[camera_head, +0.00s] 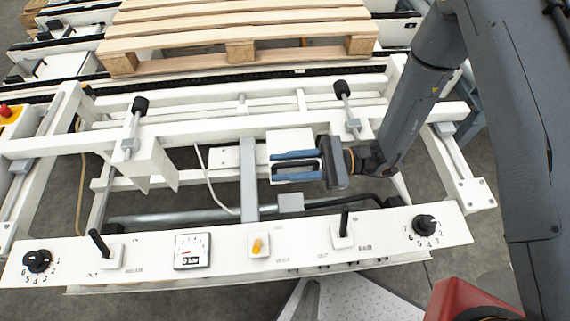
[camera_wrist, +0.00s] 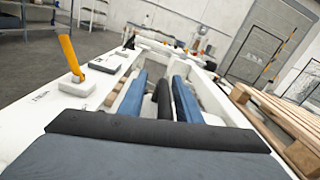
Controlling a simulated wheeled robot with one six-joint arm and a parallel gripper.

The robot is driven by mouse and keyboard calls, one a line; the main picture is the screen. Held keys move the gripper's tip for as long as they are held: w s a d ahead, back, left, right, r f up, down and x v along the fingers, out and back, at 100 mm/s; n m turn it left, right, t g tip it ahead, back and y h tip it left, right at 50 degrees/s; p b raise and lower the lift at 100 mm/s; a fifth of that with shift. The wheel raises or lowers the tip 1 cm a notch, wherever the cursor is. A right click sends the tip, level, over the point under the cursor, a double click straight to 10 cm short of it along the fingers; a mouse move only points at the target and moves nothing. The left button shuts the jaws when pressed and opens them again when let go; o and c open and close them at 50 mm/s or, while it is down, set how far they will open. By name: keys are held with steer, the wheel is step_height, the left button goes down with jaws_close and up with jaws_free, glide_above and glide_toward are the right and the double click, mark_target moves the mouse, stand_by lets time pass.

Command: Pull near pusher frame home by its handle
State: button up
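The near pusher frame appears to be the white beam structure (camera_head: 75,143) across the middle of the head view, with two black-tipped rods (camera_head: 140,104) (camera_head: 342,88) on it. My gripper (camera_head: 272,166) reaches in from the right, its blue fingers pointing left over the frame's near side. The fingers are apart. In the wrist view a dark, rounded bar (camera_wrist: 162,100) shows between the fingers, but I cannot tell whether it is the handle or whether they touch it. A dark bent tube (camera_head: 352,199) lies nearer the panel; I cannot tell whether this is the handle.
A white control panel (camera_head: 218,276) runs along the front, with dials, two black levers (camera_head: 99,243) (camera_head: 345,222), a gauge (camera_head: 192,250) and a yellow control (camera_head: 257,247). It stands close to my gripper. A wooden pallet (camera_head: 240,50) sits on the conveyor behind.

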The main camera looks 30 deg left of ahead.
mark_target(318, 164)
steer(key=shift+w, duration=0.1)
steer(key=b+v, duration=0.2)
steer(key=v, duration=0.5)
steer(key=shift+w+d, duration=0.25)
steer(key=shift+d, duration=0.05)
